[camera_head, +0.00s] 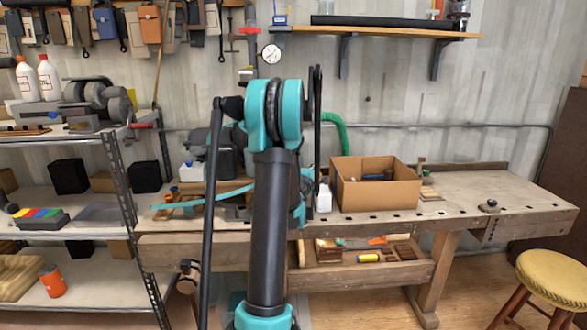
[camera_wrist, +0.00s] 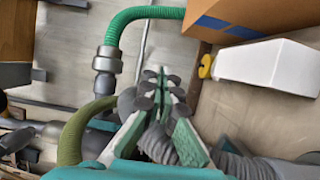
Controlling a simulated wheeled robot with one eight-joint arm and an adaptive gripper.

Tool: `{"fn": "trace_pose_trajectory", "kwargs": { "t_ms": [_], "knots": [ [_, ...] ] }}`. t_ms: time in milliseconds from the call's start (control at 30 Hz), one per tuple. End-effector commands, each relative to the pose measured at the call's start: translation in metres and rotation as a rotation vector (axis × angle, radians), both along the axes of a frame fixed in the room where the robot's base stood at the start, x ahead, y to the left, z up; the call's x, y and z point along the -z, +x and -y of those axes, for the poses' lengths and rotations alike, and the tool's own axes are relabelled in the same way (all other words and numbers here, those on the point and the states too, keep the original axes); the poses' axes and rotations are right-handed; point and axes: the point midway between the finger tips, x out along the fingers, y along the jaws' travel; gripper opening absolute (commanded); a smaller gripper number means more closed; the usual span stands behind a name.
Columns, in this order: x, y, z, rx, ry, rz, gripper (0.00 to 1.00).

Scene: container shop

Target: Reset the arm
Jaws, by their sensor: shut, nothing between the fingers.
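My gripper (camera_wrist: 160,85) shows in the wrist view, its grey-padded fingertips drawn together with nothing between them. My arm (camera_head: 272,210) rises through the middle of the head view, with a teal joint at its top. In that view the gripper's fingertips are not clearly seen behind the arm. In the wrist view, a green hose (camera_wrist: 135,15) with a grey fitting (camera_wrist: 105,70) lies to the left of and beyond the fingers. A white container with a yellow cap (camera_wrist: 265,68) lies to their right.
A wooden workbench (camera_head: 470,205) carries an open cardboard box (camera_head: 375,195), right of my arm. A metal shelf rack (camera_head: 125,190) with bottles, dark boxes and an orange can stands at left. A yellow-topped stool (camera_head: 550,277) stands at front right. A wall shelf (camera_head: 390,32) hangs above the bench.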

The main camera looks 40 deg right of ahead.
Motion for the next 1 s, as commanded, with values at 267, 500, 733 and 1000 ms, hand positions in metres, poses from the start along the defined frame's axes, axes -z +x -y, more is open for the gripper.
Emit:
{"fn": "trace_pose_trajectory", "kwargs": {
  "t_ms": [267, 500, 733, 1000],
  "knots": [
    [-0.001, 0.0, -0.003, 0.001, 0.007, 0.006, 0.0],
    [-0.013, 0.003, -0.074, 0.025, 0.185, 0.143, 0.0],
    [0.012, -0.017, -0.193, 0.075, 0.545, 0.26, 0.0],
    [0.08, -0.072, -0.351, 0.126, 1.011, 0.202, 0.0]
  ]
}}
